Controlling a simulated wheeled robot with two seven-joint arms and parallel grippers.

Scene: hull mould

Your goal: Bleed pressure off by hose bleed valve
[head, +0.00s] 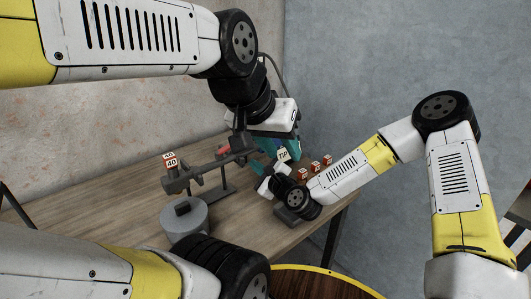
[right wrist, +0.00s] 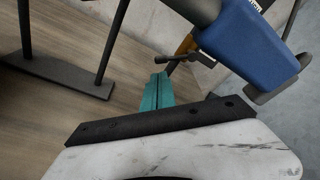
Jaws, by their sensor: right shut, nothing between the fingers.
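My left gripper (head: 279,146) hangs over the back of the bench, its teal fingertips apart on either side of a small white tag (head: 283,155). Whether anything is between them is hidden. My right gripper (head: 263,171) is low over the bench just in front of it. In the right wrist view its teal fingers (right wrist: 155,92) are shut together and empty. Beyond them is a dark lever-like fitting (right wrist: 186,60) with a brownish piece, beside a large blue body (right wrist: 250,42). I cannot tell for certain which part is the bleed valve.
A dark stand (head: 208,172) with number blocks (head: 170,160) and a grey cylinder (head: 186,222) stand on the wooden bench (head: 125,212) to the left. A hose (head: 274,64) runs behind. A round yellow-rimmed surface (head: 340,276) is in front.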

